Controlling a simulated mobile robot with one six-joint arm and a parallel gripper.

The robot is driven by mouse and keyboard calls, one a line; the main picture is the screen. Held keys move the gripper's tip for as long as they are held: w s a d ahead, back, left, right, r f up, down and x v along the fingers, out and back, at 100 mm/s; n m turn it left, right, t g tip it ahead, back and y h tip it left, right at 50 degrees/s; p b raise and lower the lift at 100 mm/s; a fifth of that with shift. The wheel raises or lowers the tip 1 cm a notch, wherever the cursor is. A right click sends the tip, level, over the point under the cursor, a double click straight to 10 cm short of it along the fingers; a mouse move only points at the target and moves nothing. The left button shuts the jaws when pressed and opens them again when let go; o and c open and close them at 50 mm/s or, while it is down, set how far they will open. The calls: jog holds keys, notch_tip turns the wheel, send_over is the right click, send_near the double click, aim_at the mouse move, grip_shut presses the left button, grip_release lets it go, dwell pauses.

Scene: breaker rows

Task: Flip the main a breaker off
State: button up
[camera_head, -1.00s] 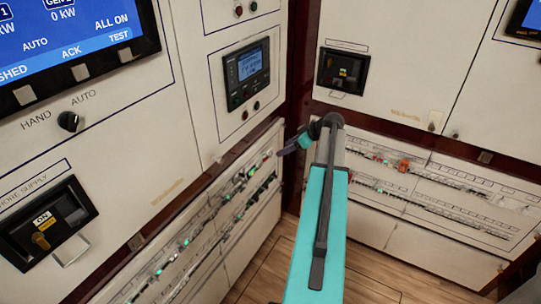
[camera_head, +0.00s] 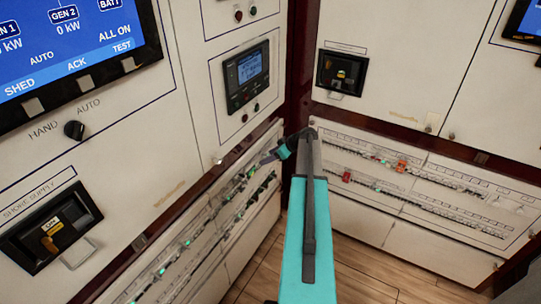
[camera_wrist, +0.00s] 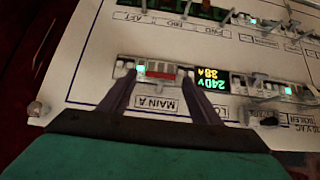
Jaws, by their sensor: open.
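The main A breaker (camera_wrist: 160,70) is in the middle of the wrist view, above an upside-down "MAIN A" label (camera_wrist: 156,103). It has a red strip and a pale toggle part, with a lit green lamp (camera_wrist: 141,69) at its left end. My gripper (camera_wrist: 157,77) is open, with one dark finger on either side of the breaker. I cannot tell whether the fingers touch it. In the head view my gripper (camera_head: 268,157) is at the upper breaker row of the left panel, near the corner. The breaker is too small to make out there.
A display (camera_wrist: 210,82) reading 240V and 38A is beside the breaker. Other breakers (camera_wrist: 285,91) sit close by in the row. The right wall has another breaker panel (camera_head: 420,190) with red parts. A shore supply switch (camera_head: 50,228) is at lower left. Wooden floor (camera_head: 350,268) is clear.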

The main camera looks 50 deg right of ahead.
jog(key=c, duration=0.9)
jog(key=shift+w+d, duration=0.15)
jog(key=shift+d, duration=0.2)
jog(key=shift+c, duration=0.7)
jog(key=shift+a, duration=0.25)
